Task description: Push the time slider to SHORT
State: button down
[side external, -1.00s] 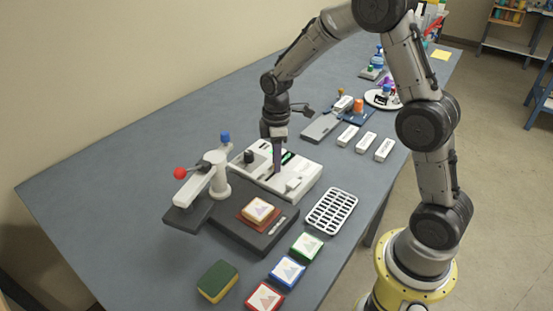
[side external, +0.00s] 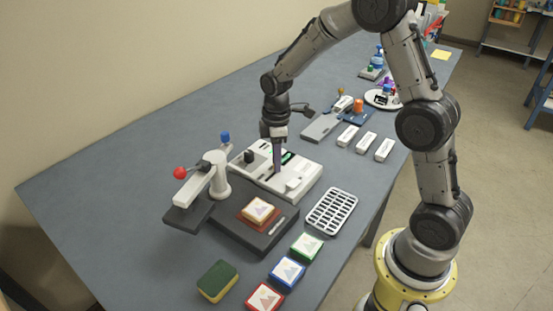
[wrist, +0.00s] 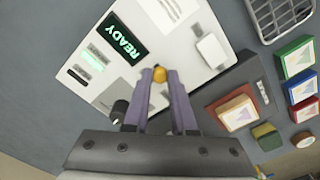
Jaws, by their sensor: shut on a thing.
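The white control unit (wrist: 130,50) lies below my gripper in the wrist view; it also stands mid-table in the side view (side external: 311,182). On it, a small orange-yellow knob (wrist: 159,76), which looks like the time slider's handle, sits between my fingertips. My gripper (wrist: 160,78) is shut on this knob, its purple fingers on either side. In the side view my gripper (side external: 277,172) points down at the unit, and the fingertips hide the knob. I cannot read a SHORT mark.
The unit also carries a READY display (wrist: 123,39), a black dial (wrist: 119,111) and a white block (wrist: 211,51). A press with a red ball (side external: 180,173) stands in front. A white rack (side external: 331,212) and several coloured blocks lie nearby.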

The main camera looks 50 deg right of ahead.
jog(key=shift+a, duration=2.3)
jog(key=c, duration=0.7)
grip_release()
notch_tip(320, 180, up, 14)
jog(key=shift+f, duration=0.1)
